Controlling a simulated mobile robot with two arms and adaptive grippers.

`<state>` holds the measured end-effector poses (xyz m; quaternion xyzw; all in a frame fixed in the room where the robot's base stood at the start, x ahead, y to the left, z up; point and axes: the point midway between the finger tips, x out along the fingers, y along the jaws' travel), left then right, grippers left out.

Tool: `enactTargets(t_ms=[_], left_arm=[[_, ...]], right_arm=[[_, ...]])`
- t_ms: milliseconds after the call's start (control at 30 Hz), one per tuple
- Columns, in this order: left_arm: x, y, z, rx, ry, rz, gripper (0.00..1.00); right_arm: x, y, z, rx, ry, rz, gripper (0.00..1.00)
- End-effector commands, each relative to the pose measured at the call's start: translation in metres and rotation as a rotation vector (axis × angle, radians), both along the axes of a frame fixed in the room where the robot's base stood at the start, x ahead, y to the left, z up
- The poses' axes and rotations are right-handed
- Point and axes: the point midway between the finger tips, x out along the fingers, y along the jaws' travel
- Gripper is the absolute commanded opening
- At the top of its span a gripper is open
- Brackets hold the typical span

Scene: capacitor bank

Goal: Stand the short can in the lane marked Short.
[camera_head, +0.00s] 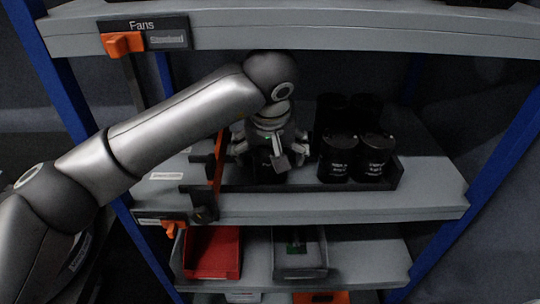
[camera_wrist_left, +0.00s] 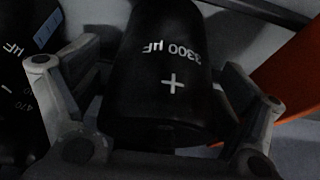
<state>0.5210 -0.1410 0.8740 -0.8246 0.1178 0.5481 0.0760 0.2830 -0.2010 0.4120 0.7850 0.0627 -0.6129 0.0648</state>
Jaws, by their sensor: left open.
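My left gripper (camera_head: 270,150) is open, pointing down over the black tray on the middle shelf. In the left wrist view a black can (camera_wrist_left: 165,80) marked 3300 µF lies between the spread fingers of the gripper (camera_wrist_left: 155,100), with gaps visible beside it. In the head view this can is mostly hidden under the gripper. Another black can (camera_wrist_left: 15,90), marked 470, is at the left edge of the wrist view. I cannot tell which can is the short one. No lane label reading Short is legible. My right gripper is not in view.
Two black cans, one (camera_head: 338,160) and another (camera_head: 374,158), stand upright at the tray's right, with darker cans (camera_head: 345,108) behind. An orange divider (camera_head: 217,160) stands left of the gripper. A red bin (camera_head: 212,252) sits below. The shelf right of the tray (camera_head: 430,180) is clear.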

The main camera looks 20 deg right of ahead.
Motion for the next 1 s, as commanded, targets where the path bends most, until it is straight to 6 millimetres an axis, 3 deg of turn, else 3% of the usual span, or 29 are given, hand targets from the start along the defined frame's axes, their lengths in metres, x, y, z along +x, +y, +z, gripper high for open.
enactTargets(t_ms=[167, 367, 700, 1000], left_arm=[[-0.004, 0.002, 0.015, 0.000, -0.005, -0.001, 0.93], [-0.035, 0.011, 0.010, 0.001, -0.003, -0.005, 0.93], [-0.095, 0.028, 0.011, 0.001, -0.003, -0.002, 0.93], [-0.118, 0.036, 0.011, 0.001, -0.001, 0.000, 0.93]], right_arm=[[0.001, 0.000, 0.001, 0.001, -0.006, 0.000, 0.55], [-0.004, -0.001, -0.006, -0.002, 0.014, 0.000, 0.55], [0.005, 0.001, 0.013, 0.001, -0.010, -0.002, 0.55], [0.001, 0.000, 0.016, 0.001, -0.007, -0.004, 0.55]])
